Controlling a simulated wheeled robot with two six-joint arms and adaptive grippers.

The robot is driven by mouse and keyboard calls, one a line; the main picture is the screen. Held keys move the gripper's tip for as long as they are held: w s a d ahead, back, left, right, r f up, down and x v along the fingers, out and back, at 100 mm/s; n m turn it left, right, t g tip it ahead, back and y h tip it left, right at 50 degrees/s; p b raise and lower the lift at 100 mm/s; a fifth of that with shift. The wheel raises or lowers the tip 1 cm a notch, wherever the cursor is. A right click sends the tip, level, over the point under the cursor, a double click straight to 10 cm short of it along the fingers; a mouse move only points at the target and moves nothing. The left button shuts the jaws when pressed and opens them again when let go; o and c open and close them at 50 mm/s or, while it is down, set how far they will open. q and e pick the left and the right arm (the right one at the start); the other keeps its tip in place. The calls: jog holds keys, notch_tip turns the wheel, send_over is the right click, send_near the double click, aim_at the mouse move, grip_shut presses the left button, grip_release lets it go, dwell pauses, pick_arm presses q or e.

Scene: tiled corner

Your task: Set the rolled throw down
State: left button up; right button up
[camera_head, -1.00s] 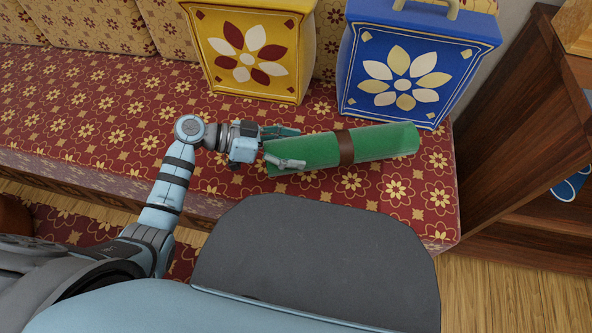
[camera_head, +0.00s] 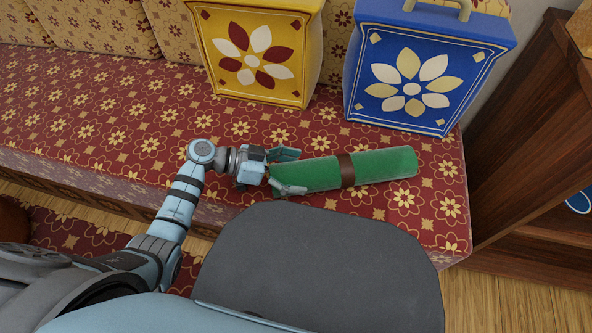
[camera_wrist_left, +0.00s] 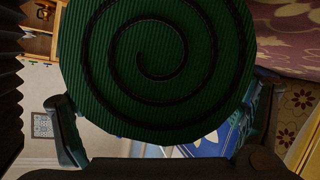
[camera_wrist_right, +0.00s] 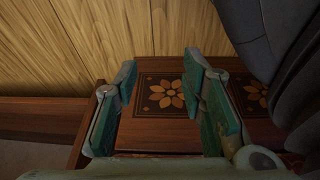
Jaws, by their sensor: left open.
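The rolled throw (camera_head: 385,167) is a green roll with a brown band. It lies on the red patterned bench seat (camera_head: 110,110) in front of the blue case. My left gripper (camera_head: 288,172) is open at the roll's left end, with a finger on either side of that end. In the left wrist view the roll's spiral end (camera_wrist_left: 155,55) fills the space ahead of the open fingers. My right gripper (camera_wrist_right: 158,100) shows only in its own wrist view, open and with nothing between its fingers.
A yellow case (camera_head: 255,55) and a blue case (camera_head: 425,75) with flower designs stand on the seat behind the roll. Brown wooden furniture (camera_head: 520,130) borders the seat on the right. The seat left of my left gripper is clear.

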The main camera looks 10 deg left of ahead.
pick_arm(q)
jog(key=shift+a+r, duration=0.15)
jog(key=shift+a, duration=0.05)
jog(key=p+v, duration=0.2)
jog(key=v, duration=0.9)
jog(key=shift+a, duration=0.25)
pick_arm(e)
jog(key=s, duration=0.1)
jog(key=s+d, duration=0.1)
jog(key=s, duration=0.1)
jog(key=shift+s+d+g, duration=0.15)
jog(key=shift+s+g, duration=0.05)
jog(key=shift+g, duration=0.1)
pick_arm(q)
jog(key=shift+s+d, duration=0.1)
